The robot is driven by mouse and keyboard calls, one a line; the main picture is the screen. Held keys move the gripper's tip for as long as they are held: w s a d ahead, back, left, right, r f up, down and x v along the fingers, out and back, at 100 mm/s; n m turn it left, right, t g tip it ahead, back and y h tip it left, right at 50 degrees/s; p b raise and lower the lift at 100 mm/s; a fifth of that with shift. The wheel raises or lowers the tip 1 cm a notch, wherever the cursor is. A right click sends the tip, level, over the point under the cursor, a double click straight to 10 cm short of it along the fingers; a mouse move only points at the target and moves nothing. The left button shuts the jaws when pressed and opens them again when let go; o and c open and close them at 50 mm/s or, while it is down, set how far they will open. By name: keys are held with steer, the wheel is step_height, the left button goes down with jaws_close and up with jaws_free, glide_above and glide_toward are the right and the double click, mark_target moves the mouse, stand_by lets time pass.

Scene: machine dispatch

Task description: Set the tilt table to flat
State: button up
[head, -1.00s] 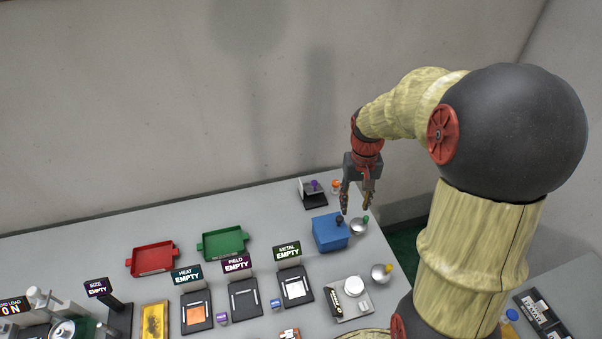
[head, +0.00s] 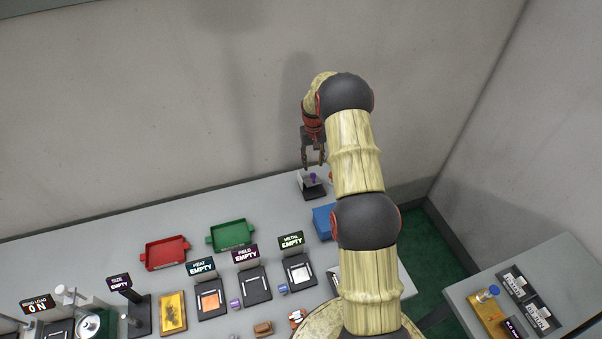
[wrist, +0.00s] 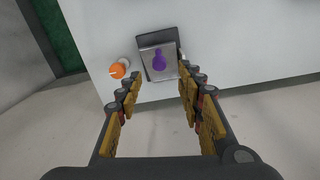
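What looks like the tilt table is a black base with a light grey plate (head: 307,185) at the back right of the bench. A purple knob-like piece (head: 313,178) sits on the plate. In the wrist view the plate (wrist: 146,66) and the purple piece (wrist: 158,60) lie beyond the fingertips. The plate looks tilted in the head view; its exact angle is hard to tell. An orange round knob with a white mark (wrist: 117,71) stands to the left of it in the wrist view. My gripper (wrist: 157,95) is open and empty, above and near the table, apparently touching nothing.
A blue box (head: 323,222) stands in front, partly hidden by my arm. Green (head: 231,235) and red (head: 165,253) trays and several signed stations lie to the left. A side table (head: 560,285) stands at right. The bench behind the trays is clear.

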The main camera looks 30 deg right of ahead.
mark_target(313, 174)
steer(key=shift+d+f+p, duration=0.2)
steer(key=shift+f+p, duration=0.65)
steer(key=shift+f, duration=3)
steer(key=shift+c, duration=1.3)
jaws_close()
